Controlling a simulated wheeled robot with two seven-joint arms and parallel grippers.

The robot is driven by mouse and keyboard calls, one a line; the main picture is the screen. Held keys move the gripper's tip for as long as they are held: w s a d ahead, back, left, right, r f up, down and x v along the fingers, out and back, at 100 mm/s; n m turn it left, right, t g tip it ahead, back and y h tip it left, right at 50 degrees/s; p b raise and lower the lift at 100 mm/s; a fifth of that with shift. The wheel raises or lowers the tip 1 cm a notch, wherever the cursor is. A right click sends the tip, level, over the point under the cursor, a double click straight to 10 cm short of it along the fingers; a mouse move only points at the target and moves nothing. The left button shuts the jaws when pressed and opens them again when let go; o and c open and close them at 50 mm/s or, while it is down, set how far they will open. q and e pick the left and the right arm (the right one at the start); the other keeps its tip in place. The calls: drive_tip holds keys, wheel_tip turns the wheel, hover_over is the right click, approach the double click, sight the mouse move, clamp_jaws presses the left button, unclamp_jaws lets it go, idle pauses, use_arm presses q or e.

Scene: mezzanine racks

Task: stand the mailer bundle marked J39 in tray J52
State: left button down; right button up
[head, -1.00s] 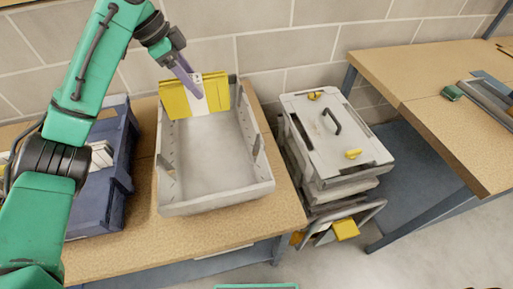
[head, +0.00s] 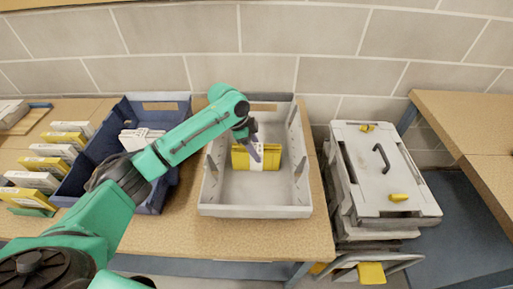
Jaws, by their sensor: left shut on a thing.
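My left gripper (head: 256,153) is shut on a yellow mailer bundle with a white band (head: 240,160). It holds the bundle upright inside the grey tray (head: 255,211), around the tray's middle. The bundle's broad face is towards me, and the gripper fingers cover part of the band. I cannot read a mark on the bundle or the tray, and cannot tell whether the bundle's lower edge touches the tray floor. The tray floor in front of the bundle is bare. My right gripper is not in view.
A blue tray (head: 73,181) with white-banded bundles (head: 140,138) stands left of the grey tray, partly behind my arm. Several yellow and white bundles (head: 47,165) stand further left. A lidded grey crate stack (head: 400,180) is right of the bench. A brick wall is behind.

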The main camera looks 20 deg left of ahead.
use_arm(q)
drive_tip(key=shift+c, duration=1.1)
unclamp_jaws()
drive_tip(key=b+v, duration=0.1)
drive_tip(key=v, duration=1.1)
